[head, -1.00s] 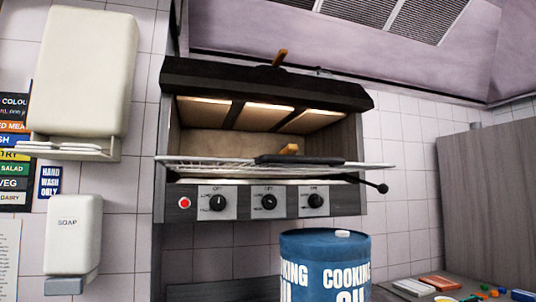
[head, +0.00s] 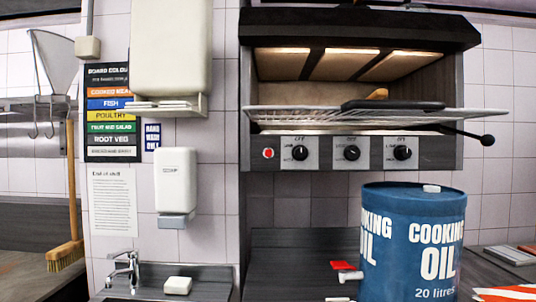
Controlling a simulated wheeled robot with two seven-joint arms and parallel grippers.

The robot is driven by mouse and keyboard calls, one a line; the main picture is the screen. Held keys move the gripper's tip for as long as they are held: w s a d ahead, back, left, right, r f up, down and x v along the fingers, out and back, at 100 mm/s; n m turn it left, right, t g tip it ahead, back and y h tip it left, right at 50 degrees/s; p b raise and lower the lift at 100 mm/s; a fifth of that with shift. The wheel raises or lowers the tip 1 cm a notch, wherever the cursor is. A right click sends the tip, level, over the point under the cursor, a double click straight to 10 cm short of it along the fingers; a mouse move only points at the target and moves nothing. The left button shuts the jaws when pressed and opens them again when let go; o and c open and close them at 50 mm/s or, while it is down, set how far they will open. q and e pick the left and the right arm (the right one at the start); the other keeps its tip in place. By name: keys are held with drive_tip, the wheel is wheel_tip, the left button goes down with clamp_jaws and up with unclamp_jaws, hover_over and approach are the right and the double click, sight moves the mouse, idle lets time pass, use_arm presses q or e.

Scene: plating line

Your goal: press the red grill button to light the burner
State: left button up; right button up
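The red grill button (head: 268,153) is a small round button at the left end of the grill's front panel, in the head view. To its right on the same panel are three black knobs (head: 351,153). The grill (head: 360,30) is a dark wall-mounted unit with a wire rack (head: 300,118) and a black handle sticking out at the right. Pale panels show under its hood. Neither of my grippers is in view.
A blue cooking oil drum (head: 412,240) stands on the counter below the grill, with a red tap (head: 343,266) at its left. A soap dispenser (head: 175,185) and paper towel dispenser (head: 171,50) hang left. A sink tap (head: 124,268) is below them.

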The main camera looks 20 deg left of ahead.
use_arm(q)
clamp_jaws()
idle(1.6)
